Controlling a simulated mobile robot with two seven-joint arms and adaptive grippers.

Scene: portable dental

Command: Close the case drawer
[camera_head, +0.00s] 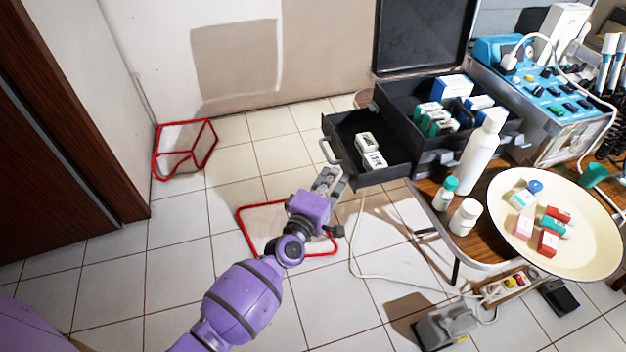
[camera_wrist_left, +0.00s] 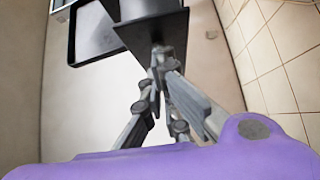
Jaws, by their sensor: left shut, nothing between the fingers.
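The black case (camera_head: 408,97) stands on a wooden table with its lid up. Its drawer (camera_head: 388,171) is pulled out to the left and holds small white boxes (camera_head: 370,150). A grey handle (camera_head: 328,151) is on the drawer's left end. My left gripper (camera_head: 329,178) is shut and empty, just below the handle and close to the drawer's front; I cannot tell whether they touch. In the left wrist view the fingers (camera_wrist_left: 161,55) are together by a black panel (camera_wrist_left: 153,36), which seems to be the drawer. My right gripper is not in view.
A cream plate (camera_head: 555,258) with small boxes, white bottles (camera_head: 481,152) and a blue device (camera_head: 540,75) crowd the table. A cable and pedal (camera_head: 446,325) are below.

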